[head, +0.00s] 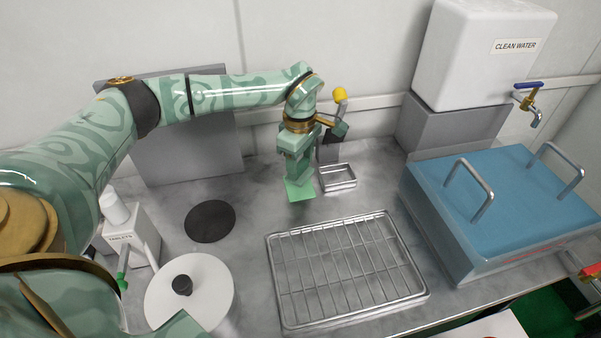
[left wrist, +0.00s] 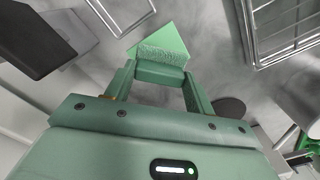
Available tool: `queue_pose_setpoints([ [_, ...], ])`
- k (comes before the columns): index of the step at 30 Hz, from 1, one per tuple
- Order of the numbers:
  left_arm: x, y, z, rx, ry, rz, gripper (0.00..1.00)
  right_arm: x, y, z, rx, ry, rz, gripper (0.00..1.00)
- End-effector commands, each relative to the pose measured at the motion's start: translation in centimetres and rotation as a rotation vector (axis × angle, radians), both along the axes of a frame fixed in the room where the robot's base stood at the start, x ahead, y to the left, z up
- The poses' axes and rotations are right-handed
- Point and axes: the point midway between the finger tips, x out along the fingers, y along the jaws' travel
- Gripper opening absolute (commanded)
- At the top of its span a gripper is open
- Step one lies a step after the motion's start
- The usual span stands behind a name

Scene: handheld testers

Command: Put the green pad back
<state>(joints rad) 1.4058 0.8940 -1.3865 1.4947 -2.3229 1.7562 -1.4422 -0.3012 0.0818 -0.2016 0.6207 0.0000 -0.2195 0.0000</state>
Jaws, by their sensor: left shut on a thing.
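The green pad (head: 299,190) is a thin, flat, light-green piece. My left gripper (head: 296,170) is shut on it and holds it pointing down over the counter, just left of a small metal tray (head: 338,184). In the left wrist view, the pad (left wrist: 164,40) shows as a pointed corner beyond the fingers, with a rough grey-green band by the fingertips. I cannot tell whether the pad touches the counter.
A wire rack on a tray (head: 285,309) lies in front. A black disc (head: 210,221) and white lidded pot (head: 215,287) are left. A yellow-knobbed tool (head: 340,95) stands behind the gripper. A blue-topped box (head: 500,198) and water tank (head: 470,60) are right.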

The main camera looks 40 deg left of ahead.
Motion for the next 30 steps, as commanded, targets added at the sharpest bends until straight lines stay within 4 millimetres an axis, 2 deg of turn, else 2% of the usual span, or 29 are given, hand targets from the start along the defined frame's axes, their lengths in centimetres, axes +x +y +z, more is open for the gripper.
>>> queue_pose_setpoints([
  [1,0.1,0.6,-1.6,0.0,0.007,0.002,0.24,-0.4,0.0,-0.8,0.0,0.009,0.0,0.75],
  [3,0.0,0.4,-3.3,0.0,0.011,-0.001,0.24,-0.8,0.0,-1.6,0.001,0.02,0.0,0.75],
  [5,0.0,0.4,-4.0,0.0,0.009,0.0,0.24,-1.0,0.1,-2.0,0.001,0.025,-0.001,0.75],
  [15,0.0,0.4,-3.8,0.001,0.002,0.0,0.24,-0.8,0.3,-1.8,0.002,0.021,-0.003,0.75],
  [16,0.0,0.4,-3.9,0.001,0.002,0.0,0.56,-0.8,0.3,-1.8,0.002,0.021,-0.003,0.75],
  [18,0.0,0.4,-3.8,0.001,0.002,0.0,0.75,-0.8,0.2,-1.8,0.002,0.021,-0.003,0.75],
  [26,0.0,0.4,-3.8,0.001,0.002,0.0,0.75,-0.8,0.2,-1.8,0.002,0.021,-0.003,0.75],
  [30,0.0,0.4,-2.5,0.001,0.0,0.0,0.75,-0.6,0.2,-1.3,0.002,0.016,-0.003,0.75],
])
